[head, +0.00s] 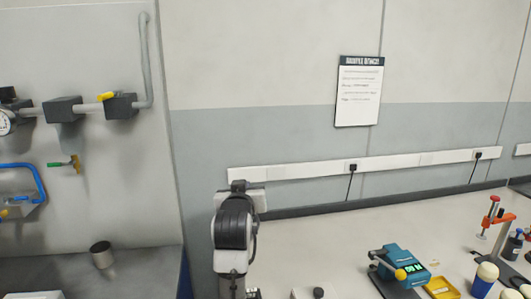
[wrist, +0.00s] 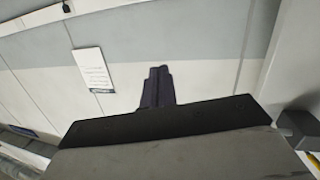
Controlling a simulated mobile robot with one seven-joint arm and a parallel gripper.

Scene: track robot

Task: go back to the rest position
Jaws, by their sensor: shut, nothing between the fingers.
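My gripper (wrist: 157,86) shows in the wrist view as two dark fingers standing close together beyond the dark edge of its housing. It is shut with nothing between the fingers. It is in free air, with the wall and its notice in the background. In the head view my arm rises at the bottom centre, in front of the wall and bench edge. My fingertips cannot be made out there.
The bench (head: 330,240) runs right, holding a teal device (head: 401,262), a red clamp stand (head: 497,222) and a yellow tray (head: 441,288). A metal cup (head: 102,254) sits on the left counter, below wall pipework (head: 75,108). A notice (head: 359,91) hangs behind.

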